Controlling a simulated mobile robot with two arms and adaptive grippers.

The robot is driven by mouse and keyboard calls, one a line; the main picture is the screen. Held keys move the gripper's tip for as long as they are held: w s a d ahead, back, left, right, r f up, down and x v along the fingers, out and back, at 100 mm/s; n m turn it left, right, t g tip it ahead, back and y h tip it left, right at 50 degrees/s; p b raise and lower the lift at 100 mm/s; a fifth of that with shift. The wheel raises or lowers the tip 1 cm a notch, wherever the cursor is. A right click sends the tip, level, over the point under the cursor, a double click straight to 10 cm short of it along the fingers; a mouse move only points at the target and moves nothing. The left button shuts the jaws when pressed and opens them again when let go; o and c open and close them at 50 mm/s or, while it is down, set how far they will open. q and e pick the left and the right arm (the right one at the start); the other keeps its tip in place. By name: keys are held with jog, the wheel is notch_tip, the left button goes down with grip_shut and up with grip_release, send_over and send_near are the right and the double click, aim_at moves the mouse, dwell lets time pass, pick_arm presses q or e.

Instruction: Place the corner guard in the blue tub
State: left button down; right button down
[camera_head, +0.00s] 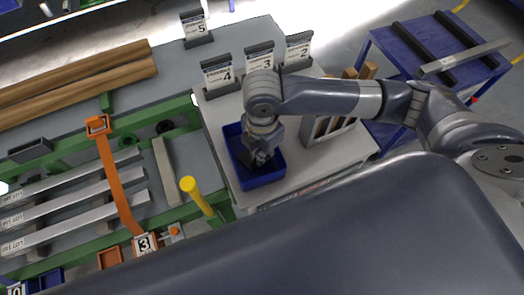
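The blue tub (264,181) stands on a light-topped cabinet right of the runout table. My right arm comes in from the right, and my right gripper (261,160) points down into the tub, hiding much of its inside. The gripper's fingers are dark and small here, so I cannot tell whether they are open or shut. I cannot make out the corner guard; it may be hidden by the gripper or the tub walls. My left gripper is not in view.
Numbered card stands (219,75) line the cabinet's back edge. A slotted rack (329,127) stands right of the tub, below my forearm. Metal bars (78,213), an orange arm (116,180) and a yellow post (196,195) are on the left. A blue cart (432,42) stands back right.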

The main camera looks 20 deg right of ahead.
jog(key=shift+f, duration=0.1)
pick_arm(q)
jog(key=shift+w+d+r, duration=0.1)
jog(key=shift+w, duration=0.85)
pick_arm(e)
jog(key=shift+f, duration=0.15)
jog(key=c, duration=1.9)
grip_release()
jog(key=shift+c, duration=0.2)
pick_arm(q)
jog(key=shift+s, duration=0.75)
pick_arm(e)
jog(key=shift+o, duration=0.7)
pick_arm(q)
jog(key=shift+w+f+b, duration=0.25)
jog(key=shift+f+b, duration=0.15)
pick_arm(e)
notch_tip(320, 180, up, 12)
jog(key=shift+r, duration=0.2)
jog(key=shift+s, duration=0.1)
